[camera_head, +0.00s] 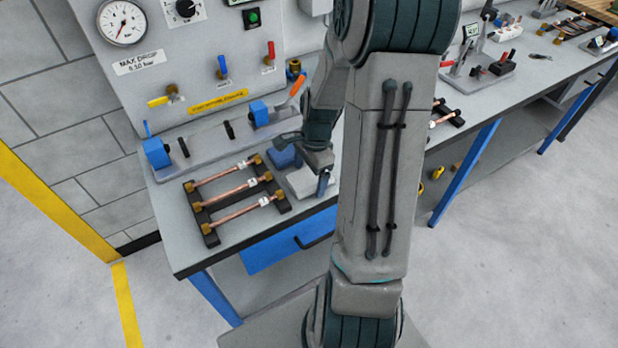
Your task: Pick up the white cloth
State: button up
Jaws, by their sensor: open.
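A pale, flat, folded-looking piece that appears to be the white cloth (302,181) lies on the grey workbench, right of the copper tube rack. My gripper (304,160) is open, just above and behind it, partly hidden by my own arm. I cannot tell whether a finger touches the cloth. A small blue block (284,157) sits at the cloth's far edge.
The black rack with copper tubes (238,197) stands left of the cloth on the workbench (190,258). Blue vises (157,153) and a gauge panel (190,50) stand behind. More tools (490,68) lie on the bench at right.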

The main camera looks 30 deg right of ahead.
aim_at(308, 176)
jog(key=c, duration=1.1)
jog(key=shift+o, duration=0.2)
jog(key=shift+r, duration=0.85)
jog(key=r, duration=0.1)
jog(key=r+b, duration=0.1)
jog(key=shift+w+d+r, duration=0.15)
jog(key=shift+w+r, duration=0.05)
jog(key=shift+r, duration=0.1)
jog(key=w+d+r+b, duration=0.1)
jog(key=w+d+r, duration=0.5)
jog(key=w+d, duration=0.1)
jog(key=shift+w+d+r, duration=0.25)
jog(key=shift+w+r, duration=0.1)
jog(key=shift+w, duration=0.25)
jog(key=shift+o, duration=0.5)
